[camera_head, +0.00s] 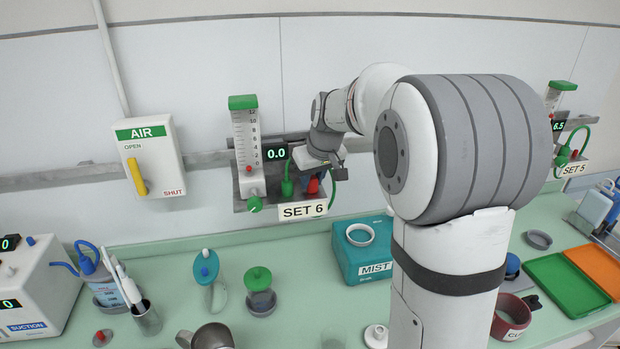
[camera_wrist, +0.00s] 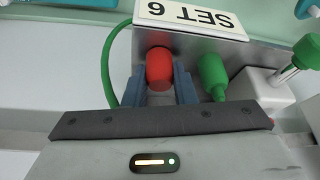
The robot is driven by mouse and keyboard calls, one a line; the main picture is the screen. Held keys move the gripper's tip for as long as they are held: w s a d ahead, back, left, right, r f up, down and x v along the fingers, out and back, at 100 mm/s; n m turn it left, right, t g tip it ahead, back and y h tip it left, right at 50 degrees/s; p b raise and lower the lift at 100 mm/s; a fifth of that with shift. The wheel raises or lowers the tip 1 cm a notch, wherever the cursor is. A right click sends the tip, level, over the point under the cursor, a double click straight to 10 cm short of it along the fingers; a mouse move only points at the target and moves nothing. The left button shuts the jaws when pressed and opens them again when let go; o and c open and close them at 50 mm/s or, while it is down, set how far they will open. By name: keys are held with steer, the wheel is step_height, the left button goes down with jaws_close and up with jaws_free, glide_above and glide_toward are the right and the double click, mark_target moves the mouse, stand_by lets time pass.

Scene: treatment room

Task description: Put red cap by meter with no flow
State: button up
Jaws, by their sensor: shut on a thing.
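The red cap (camera_wrist: 160,68) is between the two blue-grey fingers of my gripper (camera_wrist: 161,92) in the wrist view, and the fingers are shut on it. In the head view the red cap (camera_head: 313,186) is at the SET 6 shelf, right of a green fitting (camera_head: 287,187); my gripper is partly hidden by my arm. The SET 6 meter (camera_head: 246,140) has a green top, a red ball low in its scale, and a display (camera_head: 276,154) reading 0.0. The SET 5 meter (camera_head: 553,108) at the right reads 6.5. I cannot tell whether the cap touches the shelf.
An AIR box (camera_head: 150,155) with a yellow handle hangs left of SET 6. Below, the green counter holds a suction unit (camera_head: 40,290), a MIST box (camera_head: 365,250), cups, and green and orange trays (camera_head: 567,285). A green hose (camera_wrist: 108,60) loops beside the cap.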

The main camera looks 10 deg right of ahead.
mark_target(313, 177)
stand_by(0.8)
steer(key=o, duration=1)
steer(key=shift+o, duration=0.2)
steer(key=shift+r, duration=0.1)
steer(key=shift+r+p, duration=2.25)
steer(key=shift+r, duration=1.2)
steer(key=s+f+m, duration=0.1)
steer(key=s+f, duration=0.2)
steer(key=s, duration=1.2)
steer(key=s+f+m+h+b, duration=0.1)
steer(key=s+f+m, duration=0.1)
steer(key=s, duration=1.3)
steer(key=shift+s+a+f+g+b, duration=0.15)
steer(key=shift+a+f+g+b, duration=0.2)
steer(key=shift+f, duration=0.3)
